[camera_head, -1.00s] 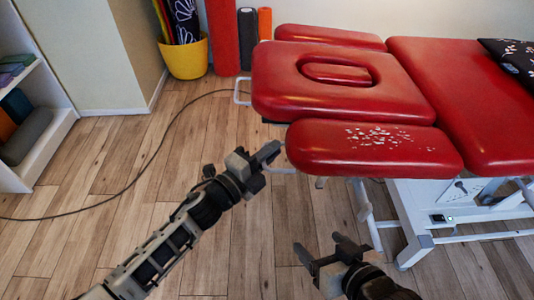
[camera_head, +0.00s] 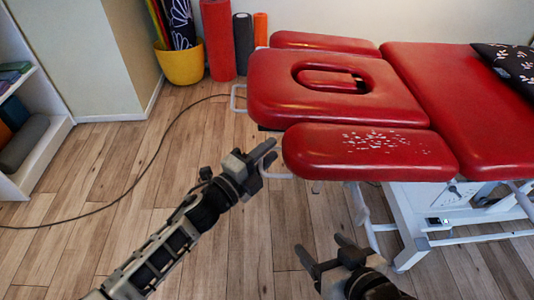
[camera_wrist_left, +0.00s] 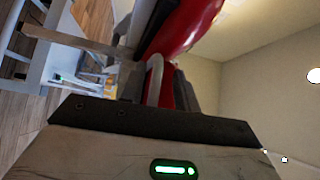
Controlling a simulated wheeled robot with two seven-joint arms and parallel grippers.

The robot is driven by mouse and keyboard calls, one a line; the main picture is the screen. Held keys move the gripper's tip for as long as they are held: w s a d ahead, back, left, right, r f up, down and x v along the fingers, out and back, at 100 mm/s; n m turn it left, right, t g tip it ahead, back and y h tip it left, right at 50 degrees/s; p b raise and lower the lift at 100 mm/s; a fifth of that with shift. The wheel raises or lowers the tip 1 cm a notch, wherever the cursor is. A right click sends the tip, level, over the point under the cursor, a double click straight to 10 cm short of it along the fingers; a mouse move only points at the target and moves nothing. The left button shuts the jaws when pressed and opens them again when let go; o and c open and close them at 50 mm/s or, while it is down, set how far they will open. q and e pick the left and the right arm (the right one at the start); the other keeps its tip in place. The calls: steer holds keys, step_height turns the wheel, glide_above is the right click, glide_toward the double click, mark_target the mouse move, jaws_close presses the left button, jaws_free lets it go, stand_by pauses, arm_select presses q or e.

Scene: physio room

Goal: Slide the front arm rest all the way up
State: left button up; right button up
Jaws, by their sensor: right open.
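The front arm rest (camera_head: 385,148) is the near red pad with pale worn patches, at the side of the red treatment table (camera_head: 460,95). A light metal handle bar (camera_head: 278,175) sticks out under its left end. My left gripper (camera_head: 268,154) is at that left end, beside the handle. In the left wrist view, the bar (camera_wrist_left: 155,80) stands between the dark fingers, with a gap visible on one side, so the gripper looks open around it. My right gripper (camera_head: 322,255) is open and empty, low in front of the arm rest.
The table's white frame (camera_head: 405,215) stands below the pads. A middle pad with a face opening (camera_head: 270,90) and a far arm rest (camera_head: 310,42) lie behind. A yellow bucket (camera_head: 181,64), upright rolls and a shelf stand further back. A dark cable crosses the floor.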

arm_select(q)
steer(key=shift+s+f, duration=0.1)
steer(key=shift+s, duration=0.05)
steer(key=r+v, duration=0.1)
steer(key=v, duration=1.4)
steer(key=shift+s+a+f+p, duration=0.25)
steer(key=shift+a+f+p, duration=0.05)
steer(key=shift+f+p, duration=0.15)
arm_select(e)
steer(key=shift+s+d+r, duration=0.1)
steer(key=shift+d+r, duration=0.1)
steer(key=shift+r, duration=0.65)
steer(key=shift+f, duration=0.15)
arm_select(q)
steer(key=shift+r, duration=0.1)
